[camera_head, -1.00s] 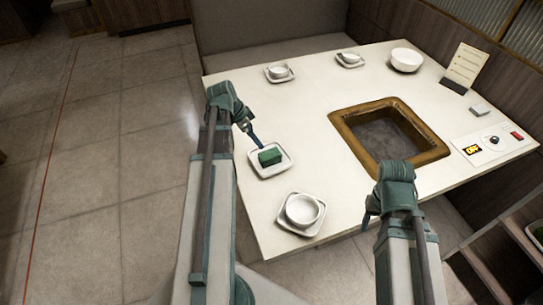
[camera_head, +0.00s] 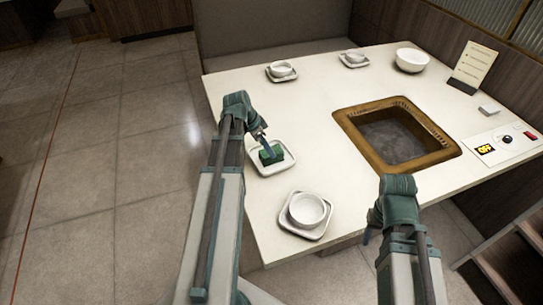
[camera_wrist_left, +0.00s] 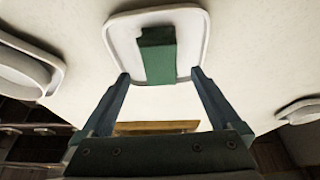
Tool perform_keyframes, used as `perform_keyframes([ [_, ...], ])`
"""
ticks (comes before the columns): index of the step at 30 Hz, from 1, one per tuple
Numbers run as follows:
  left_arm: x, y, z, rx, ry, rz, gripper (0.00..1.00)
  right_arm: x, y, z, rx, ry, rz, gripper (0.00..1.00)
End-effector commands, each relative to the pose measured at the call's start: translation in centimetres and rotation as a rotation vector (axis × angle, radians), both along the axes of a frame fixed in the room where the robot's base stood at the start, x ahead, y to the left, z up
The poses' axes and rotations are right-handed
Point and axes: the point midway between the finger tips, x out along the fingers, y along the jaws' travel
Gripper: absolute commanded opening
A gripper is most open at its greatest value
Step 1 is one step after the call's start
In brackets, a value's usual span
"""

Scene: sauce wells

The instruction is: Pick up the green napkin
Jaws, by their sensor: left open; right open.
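The green napkin (camera_head: 278,154) is a small dark green block on a white square plate (camera_head: 286,166) near the table's left edge. In the left wrist view the napkin (camera_wrist_left: 157,55) lies on the plate (camera_wrist_left: 118,37) straight ahead. My left gripper (camera_head: 267,148) is open at the napkin, its fingers (camera_wrist_left: 160,75) one on each side of it in the wrist view, with gaps between. I cannot tell whether the fingertips reach down beside it. My right gripper (camera_head: 367,236) is low at the table's front edge, away from the napkin; its fingers are mostly hidden.
A bowl on a plate (camera_head: 307,210) stands nearer me. A brown-framed sunken grill (camera_head: 350,125) lies to the right. The table between napkin and grill is clear.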

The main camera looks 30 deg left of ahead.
Motion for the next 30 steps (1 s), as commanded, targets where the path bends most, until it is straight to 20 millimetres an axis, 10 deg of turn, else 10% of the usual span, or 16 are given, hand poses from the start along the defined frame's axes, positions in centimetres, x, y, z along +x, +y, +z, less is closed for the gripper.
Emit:
perform_keyframes([
  [14,1.0,-0.7,-2.7,0.0,0.0,0.001,0.97,0.0,0.0,-2.7,0.0,0.0,0.0,0.5],
  [30,1.0,-0.7,-2.7,0.0,0.0,0.001,0.09,0.0,0.0,-2.7,0.0,0.0,0.0,0.5],
])
